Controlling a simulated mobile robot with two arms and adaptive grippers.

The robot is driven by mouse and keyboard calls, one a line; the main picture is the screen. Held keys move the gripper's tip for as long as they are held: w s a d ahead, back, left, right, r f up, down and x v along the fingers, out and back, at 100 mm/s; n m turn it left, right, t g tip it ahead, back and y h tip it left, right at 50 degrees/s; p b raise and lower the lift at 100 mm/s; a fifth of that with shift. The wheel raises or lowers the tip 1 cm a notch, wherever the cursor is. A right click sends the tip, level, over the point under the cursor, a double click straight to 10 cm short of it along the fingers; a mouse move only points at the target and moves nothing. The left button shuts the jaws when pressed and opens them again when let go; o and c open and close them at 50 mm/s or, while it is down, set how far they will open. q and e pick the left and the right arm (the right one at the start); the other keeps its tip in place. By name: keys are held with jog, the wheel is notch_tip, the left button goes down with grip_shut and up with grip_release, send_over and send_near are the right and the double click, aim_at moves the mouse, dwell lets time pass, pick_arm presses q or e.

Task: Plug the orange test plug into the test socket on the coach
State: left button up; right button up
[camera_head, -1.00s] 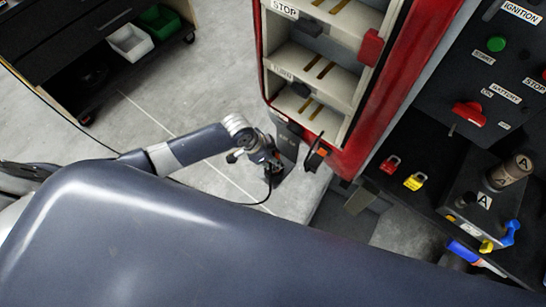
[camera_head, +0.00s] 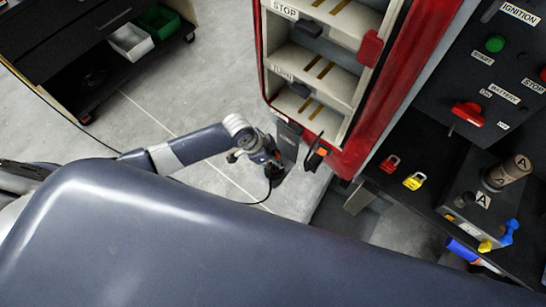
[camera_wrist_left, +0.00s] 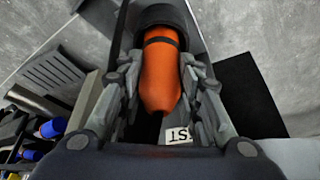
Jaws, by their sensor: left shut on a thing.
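The orange test plug (camera_wrist_left: 162,75) is between the fingers of my left gripper (camera_wrist_left: 160,100) in the left wrist view. Its far end meets a dark round collar (camera_wrist_left: 163,18); I cannot tell whether that is the socket or part of the plug. In the head view my left gripper (camera_head: 274,170) is beside a dark grey box (camera_head: 288,143) at the lower corner of the red coach (camera_head: 352,150). The plug is not clearly visible there. A black cable (camera_head: 262,200) hangs below the gripper. My right gripper is not in view.
A black loop with an orange piece (camera_head: 322,152) is just right of the grey box. The coach's open steps (camera_head: 318,75) rise above. A black panel and bench with padlocks (camera_head: 413,181) stand at right. A dark cart (camera_head: 75,50) is at upper left; grey floor lies between.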

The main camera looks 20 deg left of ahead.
pick_arm(q)
jog(key=shift+f+b, duration=0.45)
jog(key=shift+f, duration=0.15)
jog(key=o, duration=0.9)
jog(key=shift+o, duration=0.2)
jog(key=p+v, duration=1.1)
jog(key=shift+f, duration=0.1)
dwell(0.4)
